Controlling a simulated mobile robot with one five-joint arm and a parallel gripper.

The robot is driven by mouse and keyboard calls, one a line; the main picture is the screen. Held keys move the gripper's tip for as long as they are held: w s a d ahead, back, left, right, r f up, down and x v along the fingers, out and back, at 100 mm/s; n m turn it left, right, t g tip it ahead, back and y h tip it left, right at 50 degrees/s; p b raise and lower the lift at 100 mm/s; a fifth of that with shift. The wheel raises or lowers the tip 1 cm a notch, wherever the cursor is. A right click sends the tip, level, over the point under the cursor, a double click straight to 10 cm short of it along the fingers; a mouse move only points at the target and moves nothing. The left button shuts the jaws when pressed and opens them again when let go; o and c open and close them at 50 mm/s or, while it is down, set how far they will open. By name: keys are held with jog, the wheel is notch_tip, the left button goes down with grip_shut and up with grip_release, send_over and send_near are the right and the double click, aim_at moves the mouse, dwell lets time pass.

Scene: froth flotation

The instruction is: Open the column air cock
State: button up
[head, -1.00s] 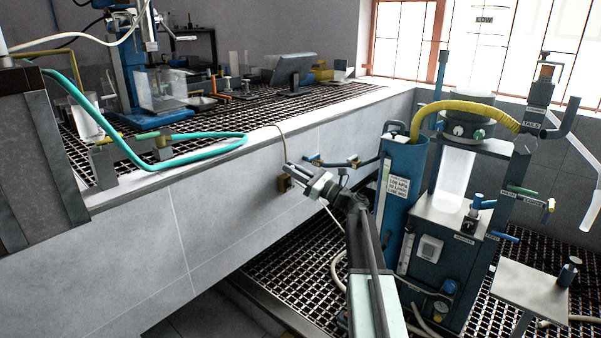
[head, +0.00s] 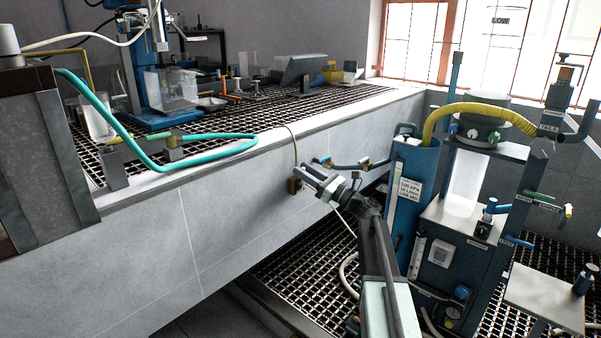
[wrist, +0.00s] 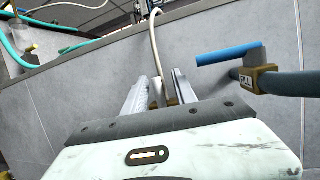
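A small brass-coloured fitting (head: 294,186) sits on the grey bench wall with a pale hose running up from it. I cannot read a label on it, so I cannot tell whether it is the column air cock. My gripper (head: 312,176) is in front of the wall just right of this fitting. In the wrist view my gripper (wrist: 160,88) has its two fingers apart, with the brass fitting (wrist: 171,92) and the pale hose (wrist: 158,50) showing between them. Whether the fingers touch it is unclear. Right of the fingers is a brass cock marked FILL (wrist: 250,80) with a blue lever (wrist: 228,54).
The flotation column stand (head: 455,235) with a blue cylinder (head: 412,170) and several labelled cocks is close on the right. The bench (head: 200,172) carries a teal hose (head: 150,160). Grating (head: 300,262) covers the floor below.

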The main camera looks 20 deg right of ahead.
jog(key=shift+a, duration=0.1)
jog(key=b+v, duration=0.2)
jog(key=v, duration=0.5)
jog(key=shift+s+d, duration=0.3)
